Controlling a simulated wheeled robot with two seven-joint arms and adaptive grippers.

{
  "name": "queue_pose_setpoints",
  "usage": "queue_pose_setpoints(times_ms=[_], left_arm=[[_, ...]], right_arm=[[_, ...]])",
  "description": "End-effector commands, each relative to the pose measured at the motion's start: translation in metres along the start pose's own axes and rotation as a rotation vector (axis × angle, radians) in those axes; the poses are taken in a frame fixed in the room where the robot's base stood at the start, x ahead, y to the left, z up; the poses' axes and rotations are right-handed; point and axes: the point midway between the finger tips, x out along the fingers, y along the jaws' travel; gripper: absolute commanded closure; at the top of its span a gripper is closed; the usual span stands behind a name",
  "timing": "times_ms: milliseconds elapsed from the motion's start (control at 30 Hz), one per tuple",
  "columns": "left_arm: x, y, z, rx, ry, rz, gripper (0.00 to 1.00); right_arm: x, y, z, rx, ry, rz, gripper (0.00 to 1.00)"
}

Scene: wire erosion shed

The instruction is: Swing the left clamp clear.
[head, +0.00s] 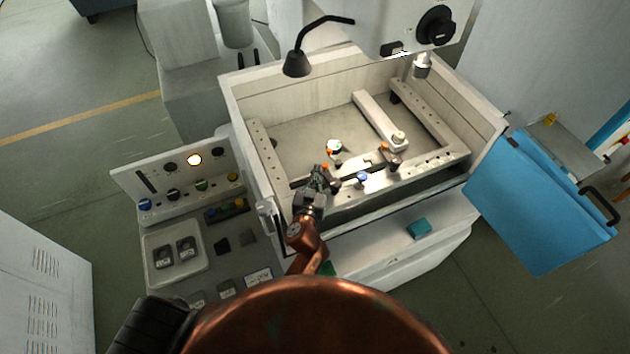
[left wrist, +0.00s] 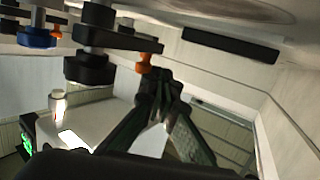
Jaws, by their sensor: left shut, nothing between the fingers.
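The left clamp (left wrist: 122,38) shows in the left wrist view as a dark bar on round black posts, with an orange tip (left wrist: 144,63) at its end. In the head view its orange tip (head: 324,167) is just beyond my left gripper (head: 319,174), which partly hides the clamp. My left gripper also shows in the left wrist view (left wrist: 160,78); its fingers are shut and empty, close beside the orange tip. I cannot tell whether they touch it. A second clamp (head: 389,157) with an orange tip stands farther right. My right gripper is not in view.
A blue knob (head: 362,178) sits between the clamps near the tank's front rail. The pale tank walls (head: 235,100) surround the work area. A black gooseneck lamp (head: 298,62) hangs over the back. A control panel (head: 178,180) stands left, a blue door (head: 540,200) right.

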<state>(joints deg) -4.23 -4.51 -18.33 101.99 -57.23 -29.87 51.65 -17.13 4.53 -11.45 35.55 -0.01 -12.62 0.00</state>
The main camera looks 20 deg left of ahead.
Motion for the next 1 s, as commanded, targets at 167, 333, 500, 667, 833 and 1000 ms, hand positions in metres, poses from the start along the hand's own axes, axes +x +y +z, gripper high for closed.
queue_pose_setpoints(times_ms=[167, 333, 500, 667, 833, 1000], left_arm=[[0.0, 0.001, -0.002, -0.001, 0.001, 0.001, 1.0], [-0.003, 0.001, -0.023, -0.002, 0.005, 0.002, 1.0], [-0.009, 0.001, -0.056, -0.003, 0.005, 0.003, 1.0], [-0.014, 0.001, -0.082, -0.003, 0.004, 0.002, 1.0], [-0.016, 0.001, -0.096, 0.0, 0.001, 0.001, 1.0], [-0.017, 0.001, -0.099, 0.0, -0.001, 0.001, 1.0]], right_arm=[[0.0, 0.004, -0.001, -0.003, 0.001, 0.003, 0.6], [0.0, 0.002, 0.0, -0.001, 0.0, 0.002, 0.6], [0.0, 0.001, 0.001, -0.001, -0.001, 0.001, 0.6], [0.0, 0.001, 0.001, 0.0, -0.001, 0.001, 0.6], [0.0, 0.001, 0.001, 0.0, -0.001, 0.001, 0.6], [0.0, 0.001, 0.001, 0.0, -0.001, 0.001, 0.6]])
